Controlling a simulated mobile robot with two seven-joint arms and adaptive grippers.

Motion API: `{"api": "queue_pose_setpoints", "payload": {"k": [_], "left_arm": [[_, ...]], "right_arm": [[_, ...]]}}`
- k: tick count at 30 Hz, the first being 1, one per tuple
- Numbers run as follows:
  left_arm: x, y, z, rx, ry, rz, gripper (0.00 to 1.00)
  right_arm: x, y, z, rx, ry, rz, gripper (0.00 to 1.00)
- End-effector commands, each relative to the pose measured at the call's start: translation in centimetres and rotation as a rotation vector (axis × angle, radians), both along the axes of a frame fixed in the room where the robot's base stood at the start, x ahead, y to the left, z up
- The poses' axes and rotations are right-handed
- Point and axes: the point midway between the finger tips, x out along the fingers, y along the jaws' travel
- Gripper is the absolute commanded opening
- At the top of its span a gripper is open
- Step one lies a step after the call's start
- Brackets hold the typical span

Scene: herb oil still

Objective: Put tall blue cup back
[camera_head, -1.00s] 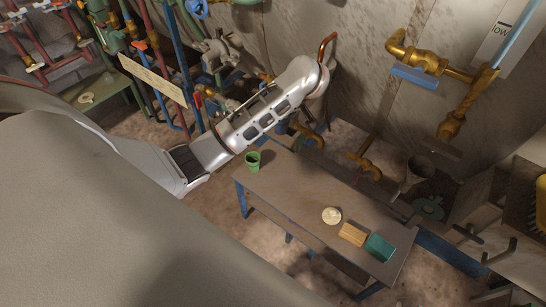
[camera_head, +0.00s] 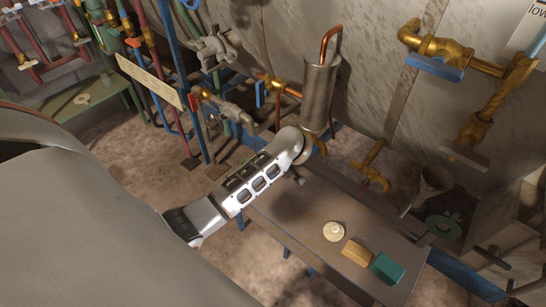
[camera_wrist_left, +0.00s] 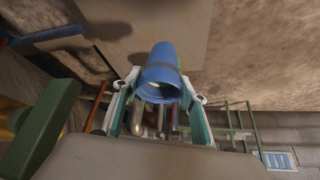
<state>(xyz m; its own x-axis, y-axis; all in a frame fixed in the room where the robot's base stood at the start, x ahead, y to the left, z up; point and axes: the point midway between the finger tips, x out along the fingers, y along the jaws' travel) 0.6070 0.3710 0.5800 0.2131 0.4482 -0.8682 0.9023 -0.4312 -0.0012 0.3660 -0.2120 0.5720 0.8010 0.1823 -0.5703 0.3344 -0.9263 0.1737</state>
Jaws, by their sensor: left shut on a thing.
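The tall blue cup (camera_wrist_left: 160,72) shows in the left wrist view, between the two fingers of my left gripper (camera_wrist_left: 160,84). The gripper is shut on it, and its open-looking round end faces the camera. In the head view my left arm reaches in from the left over the far left part of the brown table (camera_head: 290,207). There the blue cup and the fingers are hidden behind the arm's end, so I cannot tell their height above the table. My right gripper is in neither view.
A cream disc (camera_head: 333,232), a wooden block (camera_head: 356,253) and a teal box (camera_head: 387,268) stand on the table's right part. A metal cylinder (camera_head: 318,90) with a copper pipe rises behind my arm. Brass pipes (camera_head: 440,50) line the wall. The table's middle looks clear.

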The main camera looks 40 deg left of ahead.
Motion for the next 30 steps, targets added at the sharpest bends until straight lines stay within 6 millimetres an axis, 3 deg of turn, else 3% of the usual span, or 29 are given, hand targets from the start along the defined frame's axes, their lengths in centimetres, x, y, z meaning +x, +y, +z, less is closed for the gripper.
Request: {"api": "queue_pose_setpoints", "payload": {"k": [1, 3, 13, 18, 21, 25, 30], "left_arm": [[-0.3, 0.0, -2.0, 0.001, 0.011, 0.0, 0.15], [-0.3, 0.0, -3.0, 0.0, 0.01, 0.0, 0.15], [0.0, 0.0, -4.7, 0.0, 0.0, -0.001, 0.15], [-0.2, 0.0, -7.3, 0.0, 0.008, 0.0, 0.15], [-0.2, 0.0, -8.5, 0.0, 0.007, 0.0, 0.15], [0.1, 0.0, -8.3, -0.001, -0.001, 0.0, 0.15], [0.1, 0.0, -8.1, 0.0, -0.002, 0.0, 0.15]], "right_arm": [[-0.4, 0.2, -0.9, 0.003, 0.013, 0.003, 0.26], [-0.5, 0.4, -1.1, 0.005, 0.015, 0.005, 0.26], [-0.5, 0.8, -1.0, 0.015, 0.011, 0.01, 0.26], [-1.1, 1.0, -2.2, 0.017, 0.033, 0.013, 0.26], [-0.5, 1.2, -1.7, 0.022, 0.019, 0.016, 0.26], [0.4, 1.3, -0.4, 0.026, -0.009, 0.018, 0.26], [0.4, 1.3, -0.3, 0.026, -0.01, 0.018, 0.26]]}}
